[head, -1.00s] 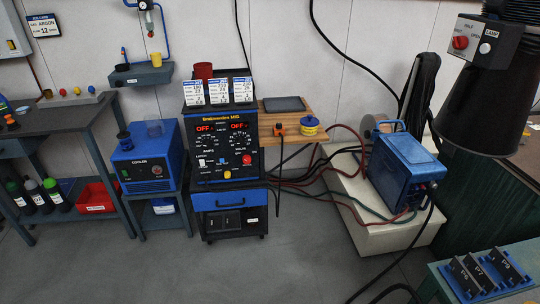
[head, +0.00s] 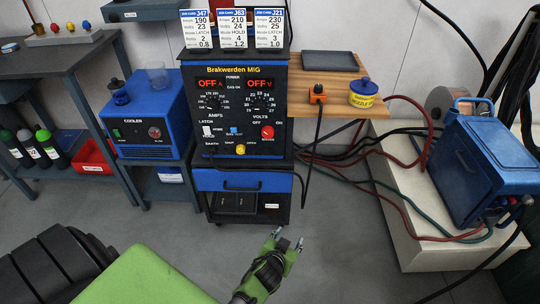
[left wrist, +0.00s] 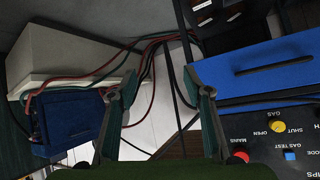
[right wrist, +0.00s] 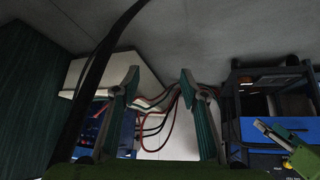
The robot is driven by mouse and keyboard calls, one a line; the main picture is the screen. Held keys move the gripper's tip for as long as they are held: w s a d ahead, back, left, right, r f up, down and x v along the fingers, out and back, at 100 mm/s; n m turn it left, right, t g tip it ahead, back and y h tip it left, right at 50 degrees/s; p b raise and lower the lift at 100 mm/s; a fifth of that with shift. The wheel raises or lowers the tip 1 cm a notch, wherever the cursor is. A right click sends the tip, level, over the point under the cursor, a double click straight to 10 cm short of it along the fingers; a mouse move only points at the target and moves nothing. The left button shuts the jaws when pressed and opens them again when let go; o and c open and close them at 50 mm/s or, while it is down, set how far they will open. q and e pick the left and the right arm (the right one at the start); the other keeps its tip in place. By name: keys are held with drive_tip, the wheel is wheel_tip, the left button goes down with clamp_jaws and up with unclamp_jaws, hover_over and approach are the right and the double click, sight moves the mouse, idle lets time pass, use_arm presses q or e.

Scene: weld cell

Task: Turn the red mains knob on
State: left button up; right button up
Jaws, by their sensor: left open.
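The red mains knob (head: 267,132) is on the lower right of the welder's black front panel (head: 232,110), between OFF and ON labels. It also shows in the left wrist view (left wrist: 238,158), right of the fingers. I cannot tell which way it points. Both red displays (head: 210,83) read OFF. My left gripper (head: 288,240) is open and empty, low in front of the cart and below the knob, apart from it. My right gripper (right wrist: 159,72) is outside the head view; its fingers stand apart, with nothing between them, in the right wrist view.
A yellow gas knob (head: 240,149) and a blue gas test button (head: 234,131) sit near the red knob. An orange connector (head: 318,94) with a hanging black cable is at the wooden shelf's edge. A blue cooler (head: 152,125) stands left; a blue machine (head: 482,165) stands right.

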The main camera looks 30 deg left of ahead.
use_arm(q)
drive_tip(key=w+a+r+n+t+y+b, duration=0.1)
drive_tip(key=w+a+r+t+b, duration=0.1)
drive_tip(key=w+r, duration=0.2)
drive_tip(key=n+t+y+b, duration=0.3)
drive_tip(key=n+y+b, duration=0.25)
drive_tip(key=b, duration=0.25)
approach(268, 135)
drive_tip(key=shift+m+y, duration=0.35)
drive_tip(key=shift+y, duration=0.1)
drive_tip(key=x, duration=0.3)
drive_tip(key=b+x, duration=0.1)
drive_tip(key=x, duration=0.3)
drive_tip(key=shift+w+f, duration=0.2)
drive_tip(key=shift+w, duration=0.15)
drive_tip(key=shift+w+a, duration=0.3)
drive_tip(key=shift+w, duration=0.2)
use_arm(e)
drive_tip(key=w+a+r+t+y, duration=0.1)
drive_tip(key=w+r+t, duration=0.2)
drive_tip(key=r, duration=0.9)
drive_tip(key=w+a+r+t+y, duration=0.1)
drive_tip(key=w+r+t, duration=0.3)
drive_tip(key=r, duration=0.8)
drive_tip(key=shift+w+a+t, duration=0.2)
drive_tip(key=shift+a+t, duration=0.3)
drive_tip(key=shift+t, duration=0.1)
use_arm(q)
drive_tip(key=c, duration=1.1)
